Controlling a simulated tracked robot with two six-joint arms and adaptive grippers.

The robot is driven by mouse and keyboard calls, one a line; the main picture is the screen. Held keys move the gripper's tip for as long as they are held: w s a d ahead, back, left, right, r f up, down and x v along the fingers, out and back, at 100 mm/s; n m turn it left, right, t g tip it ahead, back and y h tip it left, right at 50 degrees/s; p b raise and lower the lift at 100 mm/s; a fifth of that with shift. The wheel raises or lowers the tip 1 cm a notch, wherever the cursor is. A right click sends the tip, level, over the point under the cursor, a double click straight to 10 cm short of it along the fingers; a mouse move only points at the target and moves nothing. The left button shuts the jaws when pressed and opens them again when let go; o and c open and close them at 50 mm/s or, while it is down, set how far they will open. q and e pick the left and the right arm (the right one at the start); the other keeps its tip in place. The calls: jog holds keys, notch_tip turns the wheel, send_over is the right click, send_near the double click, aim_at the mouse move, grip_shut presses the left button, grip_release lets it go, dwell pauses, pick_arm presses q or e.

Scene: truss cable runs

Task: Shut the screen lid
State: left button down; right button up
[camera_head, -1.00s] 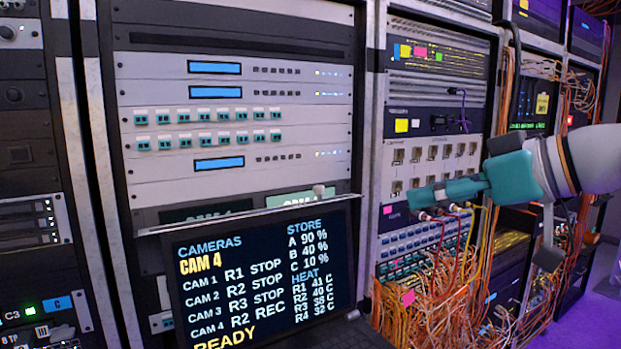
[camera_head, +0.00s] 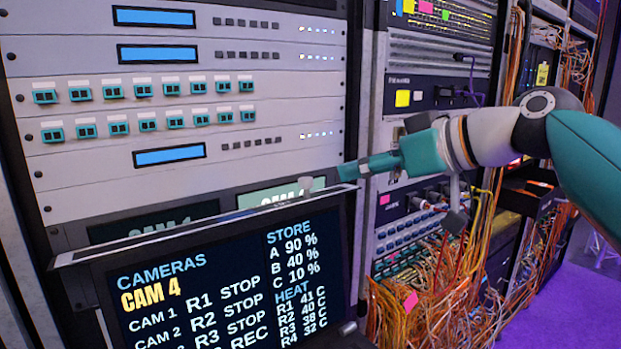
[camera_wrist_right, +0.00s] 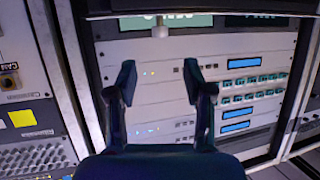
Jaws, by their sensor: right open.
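The screen lid (camera_head: 225,268) stands open and raised in front of the rack in the head view, with its lit text facing me. A small pale knob (camera_head: 305,183) sticks up from its top edge, right of the middle. My right gripper (camera_head: 345,172) reaches in from the right, its fingers pointing left, just right of the knob and apparently not touching it. In the right wrist view the gripper (camera_wrist_right: 158,75) is open, with nothing between its fingers. The knob (camera_wrist_right: 160,30) shows beyond the fingertips there. My left gripper is not in view.
The rack (camera_head: 190,110) with blue displays and rows of teal switches stands behind the lid. Another rack of patch panels (camera_head: 408,235) is on the right, with a tangle of orange cables (camera_head: 450,300) hanging below. Purple floor (camera_head: 550,300) is clear at the lower right.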

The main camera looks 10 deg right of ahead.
aim_at(311, 181)
jog(key=p+x, duration=0.1)
jog(key=x, duration=0.9)
jog(key=shift+w+a+f, duration=0.2)
jog(key=shift+w+f, duration=0.05)
grip_shut()
